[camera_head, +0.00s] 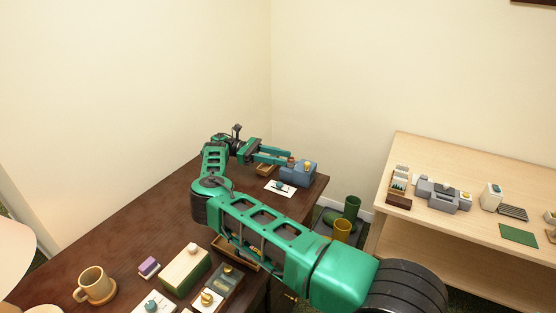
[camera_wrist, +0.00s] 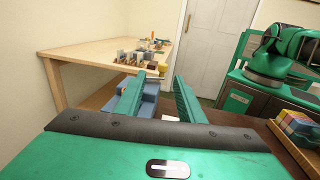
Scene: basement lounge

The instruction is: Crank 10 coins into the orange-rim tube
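My gripper (camera_head: 285,157) is at the far end of the dark table, close beside a blue-grey box-shaped device (camera_head: 298,174) with a yellow knob on top. In the wrist view my gripper (camera_wrist: 161,80) has its two green fingers spread apart with nothing held between them. The blue-grey device (camera_wrist: 148,106) shows there partly behind the left finger. A small brown part stands at the device's left end; my fingers partly cover it. I cannot make out an orange-rim tube or single coins for certain.
A white card (camera_head: 279,188) lies before the device on the dark table (camera_head: 150,235). A mug (camera_head: 94,286), a cream-and-green box (camera_head: 186,268) and a purple block (camera_head: 149,266) stand nearer. A pale bench (camera_head: 470,165) on the right bears a grey machine (camera_head: 437,194).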

